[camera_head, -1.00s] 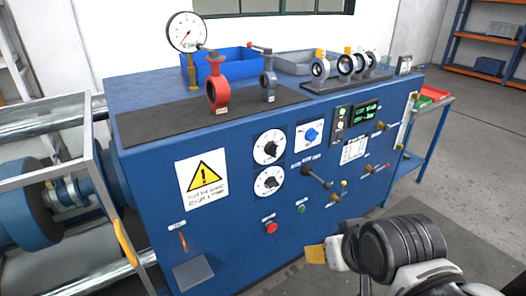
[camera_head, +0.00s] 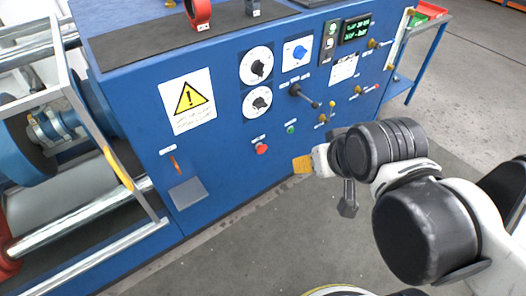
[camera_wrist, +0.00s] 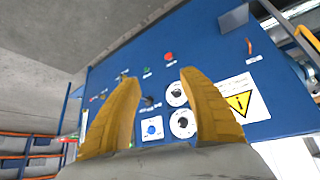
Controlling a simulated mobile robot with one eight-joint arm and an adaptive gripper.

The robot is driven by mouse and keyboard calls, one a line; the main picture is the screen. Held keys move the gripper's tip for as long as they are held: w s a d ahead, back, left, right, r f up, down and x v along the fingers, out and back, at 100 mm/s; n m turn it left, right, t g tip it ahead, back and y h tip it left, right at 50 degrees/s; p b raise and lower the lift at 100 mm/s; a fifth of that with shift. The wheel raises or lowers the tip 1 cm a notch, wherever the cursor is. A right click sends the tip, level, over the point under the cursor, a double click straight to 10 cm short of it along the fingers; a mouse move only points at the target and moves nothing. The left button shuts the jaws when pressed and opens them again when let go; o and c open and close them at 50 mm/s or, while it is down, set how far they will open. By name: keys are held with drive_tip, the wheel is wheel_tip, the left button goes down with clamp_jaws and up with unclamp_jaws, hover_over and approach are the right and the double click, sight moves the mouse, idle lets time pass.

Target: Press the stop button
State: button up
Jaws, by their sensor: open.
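A red push button (camera_head: 261,148) sits low on the front of the blue test bench, with a small label above it too small to read. It also shows in the wrist view (camera_wrist: 169,57), beyond my fingertips and near the middle. A green button (camera_head: 291,129) is to its right in the head view and to its left in the wrist view (camera_wrist: 147,71). My gripper (camera_head: 302,164) has yellow fingers and is right of and slightly below the red button in the head view. In the wrist view the fingers (camera_wrist: 159,80) are spread apart with nothing between them. They are apart from the panel.
The blue panel (camera_head: 225,150) carries dials, a black lever (camera_head: 304,95), a blue switch (camera_head: 297,51) and several small brass-coloured knobs sticking out. A metal-framed roller unit (camera_head: 70,150) stands at the left. Grey floor in front of the bench is clear.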

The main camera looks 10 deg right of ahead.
drive_tip(key=shift+c, duration=0.5)
drive_tip(key=c, duration=0.6)
drive_tip(key=shift+w+r, duration=0.25)
drive_tip(key=shift+w, duration=0.05)
clamp_jaws()
drive_tip(key=w+f+m+g+p, duration=0.1)
drive_tip(key=w+f+m+p, duration=0.15)
drive_tip(key=w+m, duration=0.75)
drive_tip(key=w+f+m+g+p, duration=0.1)
drive_tip(key=w+f+m, duration=0.35)
drive_tip(key=w, duration=1.05)
drive_tip(key=w+f+m+y+p, duration=0.1)
drive_tip(key=w+f+m, duration=0.3)
drive_tip(key=f+m, duration=0.4)
drive_tip(key=w+f+m+g+p, duration=0.1)
drive_tip(key=w+f+m, duration=0.4)
drive_tip(key=f, duration=1.5)
drive_tip(key=shift+d+m+y, duration=0.4)
drive_tip(key=shift+m, duration=1.35)
